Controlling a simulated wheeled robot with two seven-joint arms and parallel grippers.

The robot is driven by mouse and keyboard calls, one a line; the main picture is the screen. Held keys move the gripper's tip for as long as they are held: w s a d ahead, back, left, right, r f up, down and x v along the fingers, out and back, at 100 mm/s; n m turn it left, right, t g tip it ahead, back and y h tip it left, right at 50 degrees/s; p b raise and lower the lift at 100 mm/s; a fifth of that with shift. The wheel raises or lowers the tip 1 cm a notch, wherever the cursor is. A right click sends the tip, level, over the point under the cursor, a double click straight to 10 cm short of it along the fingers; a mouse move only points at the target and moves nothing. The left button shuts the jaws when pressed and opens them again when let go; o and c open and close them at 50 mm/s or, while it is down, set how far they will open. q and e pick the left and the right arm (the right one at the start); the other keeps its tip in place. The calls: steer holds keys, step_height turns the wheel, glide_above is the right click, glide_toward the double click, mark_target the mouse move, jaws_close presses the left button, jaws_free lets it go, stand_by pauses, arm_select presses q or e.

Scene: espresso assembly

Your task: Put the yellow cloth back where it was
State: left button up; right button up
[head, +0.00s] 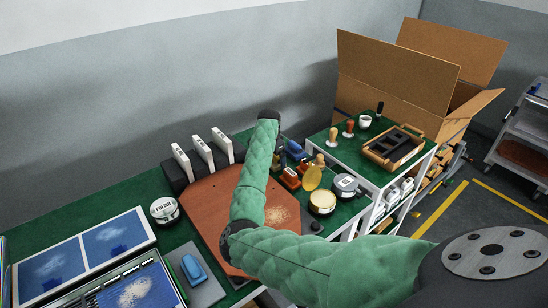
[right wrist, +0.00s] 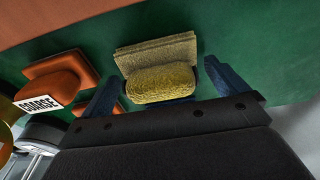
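The yellow cloth (right wrist: 158,78) is a thick, fuzzy folded piece on the green table top in the right wrist view. A flatter part lies behind its rounded front roll. My right gripper (right wrist: 162,72) is open, with one dark blue finger on each side of the cloth and a visible gap at both sides. I cannot pick out the cloth in the head view, where my green-sleeved right arm reaches over the table. My left gripper is not in view.
An orange block labelled COARSE (right wrist: 62,85) stands left of the fingers. In the head view, orange blocks (head: 290,178), a yellow-topped tin (head: 322,202) and a raised green shelf (head: 345,150) are nearby. A brown mat (head: 205,205) lies under my arm.

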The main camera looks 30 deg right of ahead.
steer(key=shift+r, duration=0.1)
steer(key=shift+r, duration=0.25)
arm_select(q)
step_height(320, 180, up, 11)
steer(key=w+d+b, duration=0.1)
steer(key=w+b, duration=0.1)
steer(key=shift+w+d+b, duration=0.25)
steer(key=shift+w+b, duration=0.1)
steer(key=shift+b, duration=0.05)
arm_select(e)
step_height(320, 180, up, 11)
steer(key=a, duration=0.1)
steer(key=shift+a+r, duration=0.15)
steer(key=shift+a, duration=0.05)
